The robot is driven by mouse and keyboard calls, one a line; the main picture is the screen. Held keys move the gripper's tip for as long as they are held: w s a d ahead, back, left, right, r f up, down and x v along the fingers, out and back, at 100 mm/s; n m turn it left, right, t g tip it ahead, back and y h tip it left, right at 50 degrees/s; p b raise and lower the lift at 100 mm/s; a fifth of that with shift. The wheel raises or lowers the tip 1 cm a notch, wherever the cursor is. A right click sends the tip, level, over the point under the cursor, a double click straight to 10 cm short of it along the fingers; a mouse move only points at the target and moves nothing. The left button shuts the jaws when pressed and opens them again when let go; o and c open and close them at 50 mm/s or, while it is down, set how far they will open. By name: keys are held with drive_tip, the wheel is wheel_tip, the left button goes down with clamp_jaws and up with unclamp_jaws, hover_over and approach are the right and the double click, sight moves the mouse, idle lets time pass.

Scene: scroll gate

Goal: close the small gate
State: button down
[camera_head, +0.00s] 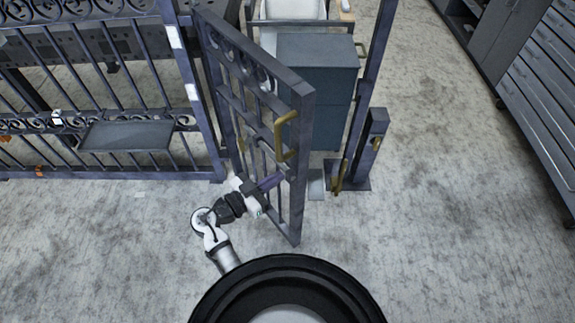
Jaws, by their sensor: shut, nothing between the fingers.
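The small gate (300,175) is a dark blue-grey metal leaf with scrollwork along its top. It stands ajar, hinged at the left post (190,85), with its free edge swung toward me. A gold handle (284,136) is on the free edge. The latch post (360,120) stands right of the gate, with a clear gap between them and a gold bar (340,178) low on it. My gripper (272,182) is shut and empty, at the gate's lower bars below the handle. Whether it touches the gate I cannot tell.
A fixed scroll fence (100,90) with a small grey shelf (128,135) runs to the left. A dark cabinet (315,85) stands behind the opening. Grey drawers (545,75) line the far right. The concrete floor (440,220) is clear at the right front.

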sight(297, 166)
drive_tip(key=p+x, duration=0.1)
drive_tip(key=x, duration=0.2)
drive_tip(key=shift+w+d+r+p, duration=0.15)
drive_tip(key=shift+w+d+p, duration=0.1)
drive_tip(key=shift+d+p, duration=0.05)
drive_tip(key=shift+w+d, duration=0.25)
drive_tip(key=shift+d, duration=0.05)
drive_tip(key=shift+d, duration=0.1)
